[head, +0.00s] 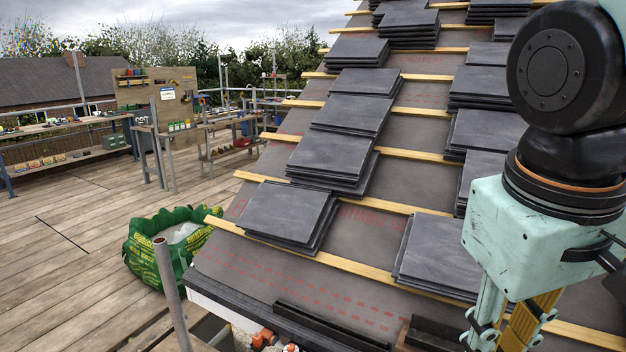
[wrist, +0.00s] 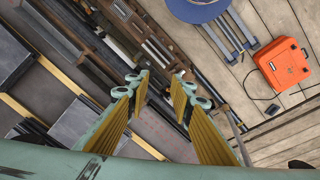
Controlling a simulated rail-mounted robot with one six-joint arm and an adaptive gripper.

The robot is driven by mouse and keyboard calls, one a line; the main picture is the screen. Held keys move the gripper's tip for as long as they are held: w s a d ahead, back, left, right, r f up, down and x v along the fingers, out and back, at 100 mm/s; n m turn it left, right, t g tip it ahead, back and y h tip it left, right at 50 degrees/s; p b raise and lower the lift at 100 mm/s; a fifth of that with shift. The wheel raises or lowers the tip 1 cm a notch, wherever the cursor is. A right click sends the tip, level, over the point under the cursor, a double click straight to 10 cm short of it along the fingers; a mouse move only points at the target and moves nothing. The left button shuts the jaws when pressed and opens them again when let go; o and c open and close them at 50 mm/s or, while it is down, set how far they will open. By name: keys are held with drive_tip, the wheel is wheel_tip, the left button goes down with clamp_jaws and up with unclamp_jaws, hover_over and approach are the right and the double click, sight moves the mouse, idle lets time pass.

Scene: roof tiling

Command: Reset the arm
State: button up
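My gripper (wrist: 160,90) shows in the wrist view with its two yellow-padded fingers apart and nothing between them. It hangs above the roof's lower edge, clear of the tiles. In the head view my arm is at the right, with the gripper body (head: 525,235) pointing down and the fingertips cut off by the bottom edge. Dark slate tiles lie in stacks on the battened roof. The nearest stacks are a left one (head: 285,212) and one partly behind my arm (head: 435,250). Stack edges also show at the left of the wrist view (wrist: 85,120).
A green bag (head: 165,248) stands on the plank deck left of the roof. A metal post (head: 172,290) rises in front. Workbenches and a tool board (head: 158,100) stand farther back. An orange case (wrist: 283,68) and a blue round-topped object (wrist: 195,8) are on planks in the wrist view.

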drive_tip(key=shift+s+a+r+m+t+y, duration=0.25)
drive_tip(key=shift+s+a+m+t, duration=0.1)
drive_tip(key=shift+s, duration=0.45)
drive_tip(key=shift+s+a+r+m+t+y, duration=0.25)
drive_tip(key=shift+s+a+t, duration=0.1)
drive_tip(key=shift+s, duration=0.5)
drive_tip(key=shift+s+a+r+m+t+y, duration=0.2)
drive_tip(key=shift+s+a+m+t, duration=0.15)
drive_tip(key=shift+s, duration=0.45)
drive_tip(key=shift+d, duration=0.1)
